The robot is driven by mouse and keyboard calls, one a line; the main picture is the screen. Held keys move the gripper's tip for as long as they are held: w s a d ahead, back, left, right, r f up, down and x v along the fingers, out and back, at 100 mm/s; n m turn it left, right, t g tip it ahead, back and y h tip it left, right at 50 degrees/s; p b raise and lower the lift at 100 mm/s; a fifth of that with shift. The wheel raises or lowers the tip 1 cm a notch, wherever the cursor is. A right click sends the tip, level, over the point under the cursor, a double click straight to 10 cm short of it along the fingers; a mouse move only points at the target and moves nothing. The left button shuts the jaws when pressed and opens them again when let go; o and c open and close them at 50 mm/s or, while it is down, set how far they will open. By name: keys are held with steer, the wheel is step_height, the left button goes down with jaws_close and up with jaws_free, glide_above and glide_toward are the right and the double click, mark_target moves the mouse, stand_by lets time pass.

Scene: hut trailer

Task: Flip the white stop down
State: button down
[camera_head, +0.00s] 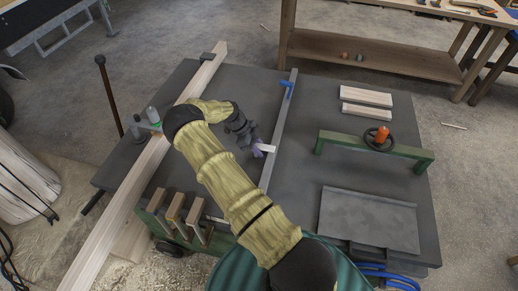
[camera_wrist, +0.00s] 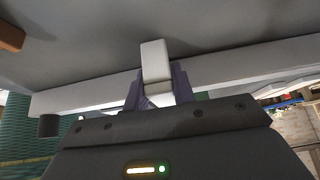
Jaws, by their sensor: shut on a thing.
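The white stop (camera_head: 268,148) is a small pale block at the long grey rail (camera_head: 281,122) on the dark table. In the wrist view the stop (camera_wrist: 155,60) lies across the rail (camera_wrist: 225,67), and its lower part is between the purple fingers. My gripper (camera_head: 258,151) reaches it from the left side of the rail in the head view. In the wrist view my gripper (camera_wrist: 158,88) is shut on the stop. The stop's pivot is hidden, and its exact tilt is hard to tell.
A blue stop (camera_head: 287,84) sits farther up the rail. A long wooden beam (camera_head: 140,175) lies along the table's left side. A green bar with a handwheel (camera_head: 376,143), two pale wood blocks (camera_head: 366,97) and a grey plate (camera_head: 367,220) are on the right.

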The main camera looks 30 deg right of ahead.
steer(key=c, duration=1.2)
jaws_free()
steer(key=shift+o, duration=0.2)
steer(key=b+v, duration=0.4)
steer(key=v, duration=1.3)
steer(key=shift+a+r, duration=0.1)
steer(key=shift+a, duration=0.1)
